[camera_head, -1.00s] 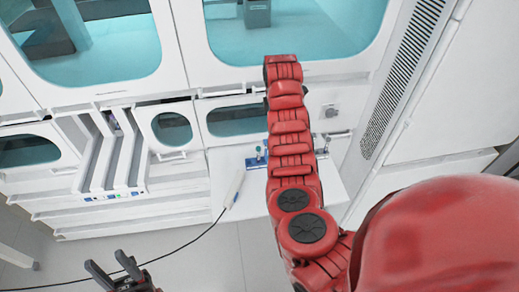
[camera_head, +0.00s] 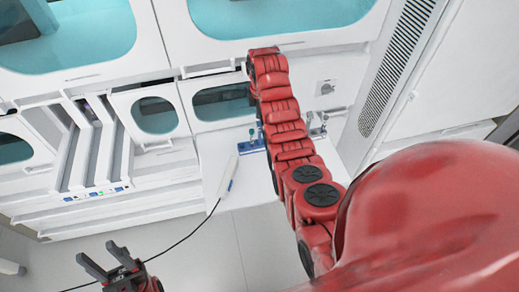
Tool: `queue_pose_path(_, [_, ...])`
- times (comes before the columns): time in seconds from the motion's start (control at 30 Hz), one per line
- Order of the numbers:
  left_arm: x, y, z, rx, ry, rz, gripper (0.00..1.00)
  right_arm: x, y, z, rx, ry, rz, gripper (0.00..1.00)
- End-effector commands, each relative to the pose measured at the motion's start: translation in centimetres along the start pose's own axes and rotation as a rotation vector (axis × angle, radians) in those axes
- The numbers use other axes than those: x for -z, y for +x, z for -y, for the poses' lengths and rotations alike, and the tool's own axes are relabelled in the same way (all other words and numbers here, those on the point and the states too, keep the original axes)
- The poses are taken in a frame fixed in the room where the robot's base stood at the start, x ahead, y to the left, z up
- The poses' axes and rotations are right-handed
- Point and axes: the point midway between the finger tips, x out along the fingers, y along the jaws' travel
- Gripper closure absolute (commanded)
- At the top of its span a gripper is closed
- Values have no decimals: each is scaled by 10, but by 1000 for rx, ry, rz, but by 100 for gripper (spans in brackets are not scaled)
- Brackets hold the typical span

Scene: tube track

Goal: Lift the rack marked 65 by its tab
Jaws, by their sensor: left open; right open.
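A blue rack (camera_head: 251,147) with small tubes stands on the white table (camera_head: 230,195), and my red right arm crosses in front of it. More tubes and blue rack (camera_head: 317,131) show just right of the arm; I cannot tell if this is the same rack. No 65 marking or tab can be read. My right arm reaches up past the racks, and its gripper is not visible. My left gripper (camera_head: 96,251) is open and empty at the lower left, over the floor and well apart from the table.
A white pen-like tool (camera_head: 229,172) lies near the table's left edge, its black cable (camera_head: 190,235) hanging toward the floor. White machines with teal windows (camera_head: 157,115) stand behind and to the left. A grey vent (camera_head: 397,65) is at the right.

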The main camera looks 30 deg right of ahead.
Motion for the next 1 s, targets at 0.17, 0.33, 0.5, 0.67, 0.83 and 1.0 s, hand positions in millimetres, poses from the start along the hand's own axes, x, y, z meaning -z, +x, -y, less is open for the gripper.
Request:
queue_pose_path(0.17, [0,0,0,0,0,0,50,0,9,0,2,2,1,28])
queue_pose_path(0.33, [3,19,1,0,0,-1,50,4,28,1,9,1,0,28])
queue_pose_path(0.5, [4,25,1,0,0,0,50,5,49,0,3,2,0,28])
queue_pose_path(0.67, [4,26,1,0,0,0,50,5,57,-1,0,2,0,28])
queue_pose_path(0.83, [4,26,1,0,0,0,50,5,58,-1,-1,2,0,28])
queue_pose_path(1.0, [4,26,1,0,0,0,50,5,58,-1,-1,2,0,49])
